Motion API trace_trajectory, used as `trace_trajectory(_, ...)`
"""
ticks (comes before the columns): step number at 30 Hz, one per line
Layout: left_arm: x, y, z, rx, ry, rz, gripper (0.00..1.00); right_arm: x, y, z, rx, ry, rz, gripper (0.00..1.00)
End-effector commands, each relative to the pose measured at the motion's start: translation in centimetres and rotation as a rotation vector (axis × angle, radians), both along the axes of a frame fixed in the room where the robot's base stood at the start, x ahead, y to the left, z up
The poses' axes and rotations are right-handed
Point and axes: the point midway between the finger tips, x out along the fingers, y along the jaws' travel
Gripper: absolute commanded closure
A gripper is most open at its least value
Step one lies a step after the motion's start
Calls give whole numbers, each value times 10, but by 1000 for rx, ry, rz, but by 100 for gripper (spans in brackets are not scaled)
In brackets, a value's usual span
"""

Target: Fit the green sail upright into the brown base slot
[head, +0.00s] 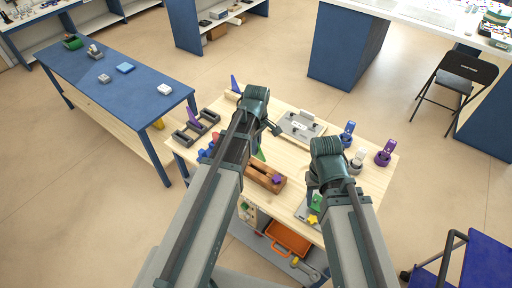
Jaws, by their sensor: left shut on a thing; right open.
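The green sail (260,152) shows as a small upright sliver, partly hidden behind my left arm. My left gripper (262,136) is shut on it, just beyond the brown base; the fingertips are mostly hidden by the arm.
A grey tray (302,126) lies at the back. Blue, white and purple stands (384,154) are at the right. A dark rack (197,127) and a purple-blue sail (235,84) are at the left. Green and yellow pieces (313,218) lie near the front right.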

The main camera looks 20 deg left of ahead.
Motion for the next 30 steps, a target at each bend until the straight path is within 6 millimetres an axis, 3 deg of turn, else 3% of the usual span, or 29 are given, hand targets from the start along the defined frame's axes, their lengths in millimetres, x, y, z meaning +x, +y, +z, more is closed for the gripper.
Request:
trace_trajectory(10,0,0,-10,0,0,0,100,0,0,-10,0,0,0,50)
trace_trajectory(24,0,0,-50,0,0,0,100,0,0,-50,0,0,-2,50)
trace_trajectory(30,0,0,-59,0,0,0,100,0,0,-58,0,0,-2,50)
